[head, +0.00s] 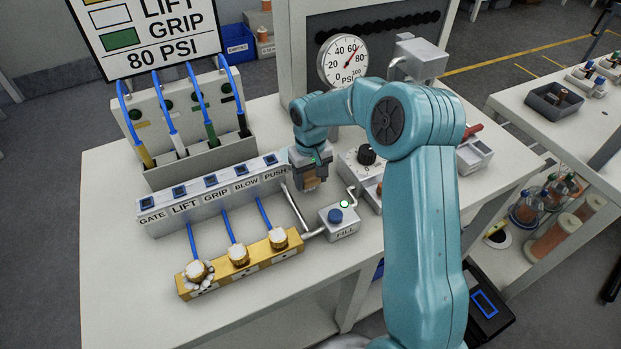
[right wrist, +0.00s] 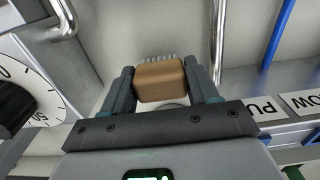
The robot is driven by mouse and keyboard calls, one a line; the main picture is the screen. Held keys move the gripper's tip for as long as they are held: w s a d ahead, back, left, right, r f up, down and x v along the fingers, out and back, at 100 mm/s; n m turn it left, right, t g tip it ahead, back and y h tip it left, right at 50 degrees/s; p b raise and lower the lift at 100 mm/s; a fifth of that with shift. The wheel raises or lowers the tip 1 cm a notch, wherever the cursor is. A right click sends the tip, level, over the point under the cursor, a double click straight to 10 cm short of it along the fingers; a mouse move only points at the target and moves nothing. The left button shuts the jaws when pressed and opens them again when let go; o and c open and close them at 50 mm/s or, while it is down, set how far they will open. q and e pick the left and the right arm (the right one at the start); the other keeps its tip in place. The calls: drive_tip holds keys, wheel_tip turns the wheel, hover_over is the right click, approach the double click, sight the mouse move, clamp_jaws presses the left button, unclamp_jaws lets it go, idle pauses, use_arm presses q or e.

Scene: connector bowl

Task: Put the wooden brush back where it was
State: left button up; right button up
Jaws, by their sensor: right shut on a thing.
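The wooden brush (right wrist: 160,82) is a brown block with a row of grey bristles. It sits between the two fingers of my right gripper (right wrist: 163,88) in the right wrist view. In the head view my right gripper (head: 309,182) points down beside the right end of the labelled valve box, near the PUSH label, and the brush (head: 310,183) shows as a small brown patch between its fingers. The gripper is shut on the brush. A light table surface lies below it; I cannot tell the gap. My left gripper is not in view.
The labelled valve box (head: 215,192) stands left of the gripper. A gold manifold (head: 245,265) with several capped ports lies in front. A small box with a blue button (head: 338,222) and a dial box (head: 362,170) stand to the right. Bent metal tubes run close by.

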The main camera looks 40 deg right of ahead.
sight(311, 175)
drive_tip(key=shift+f, duration=0.55)
drive_tip(key=shift+f, duration=0.1)
drive_tip(key=o, duration=1.2)
drive_tip(key=shift+f, duration=0.1)
wheel_tip(311, 175, up, 12)
drive_tip(key=shift+r, duration=0.25)
